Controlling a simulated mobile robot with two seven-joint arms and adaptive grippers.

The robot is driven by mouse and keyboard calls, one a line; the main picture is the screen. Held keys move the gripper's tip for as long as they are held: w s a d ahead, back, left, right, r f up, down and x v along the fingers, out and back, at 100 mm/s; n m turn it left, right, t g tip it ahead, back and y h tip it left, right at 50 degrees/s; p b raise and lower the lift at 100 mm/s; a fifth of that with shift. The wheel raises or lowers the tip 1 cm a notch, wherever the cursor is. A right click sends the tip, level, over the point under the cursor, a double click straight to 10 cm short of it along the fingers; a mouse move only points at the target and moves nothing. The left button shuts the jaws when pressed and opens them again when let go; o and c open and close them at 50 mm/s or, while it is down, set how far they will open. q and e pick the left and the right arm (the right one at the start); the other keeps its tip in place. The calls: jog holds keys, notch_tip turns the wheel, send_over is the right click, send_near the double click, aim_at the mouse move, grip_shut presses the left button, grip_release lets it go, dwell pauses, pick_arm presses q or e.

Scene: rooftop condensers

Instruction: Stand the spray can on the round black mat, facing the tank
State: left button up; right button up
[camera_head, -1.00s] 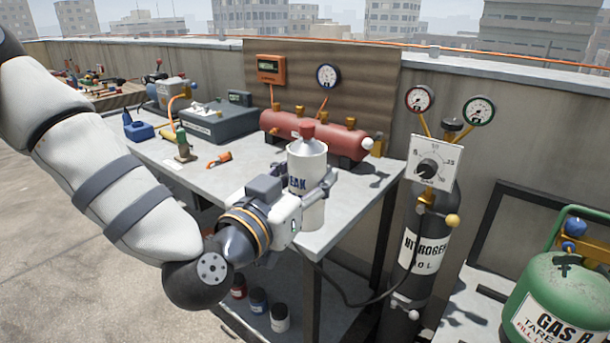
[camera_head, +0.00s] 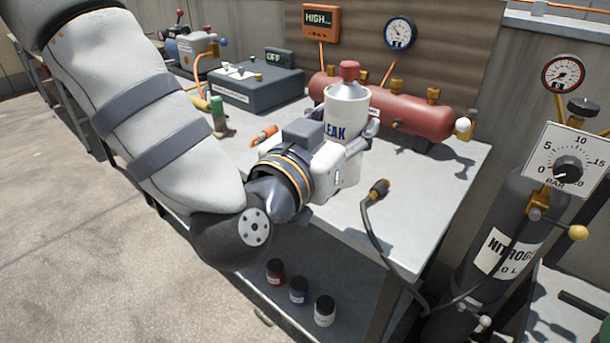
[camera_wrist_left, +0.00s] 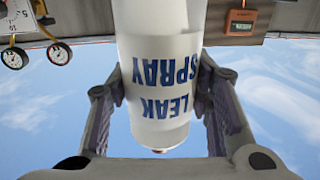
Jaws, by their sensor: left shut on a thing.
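The spray can (camera_head: 347,103) is white with a red cap and blue lettering. My left gripper (camera_head: 350,127) is shut around its body and holds it upright in front of the red tank (camera_head: 415,115). In the left wrist view the can (camera_wrist_left: 160,45) sits between both fingers, with "LEAK SPRAY" upside down in that picture. I cannot tell from the head view how far the can's base is from the bench (camera_head: 430,190); the gripper hides it. I see no round black mat in either view. My right gripper is not in view.
A hose with a brass end (camera_head: 378,190) lies over the bench's front right. The nitrogen cylinder (camera_head: 500,240) stands right of the bench. A grey case (camera_head: 245,90) and a green-topped item (camera_head: 218,115) are at the left. Small bottles (camera_head: 298,290) stand on the lower shelf.

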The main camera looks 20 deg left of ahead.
pick_arm(q)
jog(key=shift+w+a, duration=0.2)
jog(key=w+a+f+b, duration=0.1)
jog(key=w+a+f, duration=0.1)
jog(key=w+f, duration=0.2)
jog(key=w+a+f+b, duration=0.1)
jog(key=w+a+f, duration=0.1)
jog(key=w+f, duration=0.2)
jog(key=w+a+f+b, duration=0.1)
jog(key=w+a+f, duration=0.1)
jog(key=w+f, duration=0.2)
jog(key=shift+w+a+f+b, duration=0.1)
jog(key=shift+a+f+b, duration=0.1)
jog(key=shift+f+b, duration=0.3)
jog(key=shift+r, duration=0.15)
jog(key=shift+f, duration=0.25)
jog(key=o, duration=1.4)
jog(key=shift+o, duration=0.2)
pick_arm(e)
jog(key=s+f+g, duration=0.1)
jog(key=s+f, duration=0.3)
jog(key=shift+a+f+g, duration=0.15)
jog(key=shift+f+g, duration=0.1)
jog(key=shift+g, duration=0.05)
pick_arm(q)
jog(key=shift+r, duration=0.1)
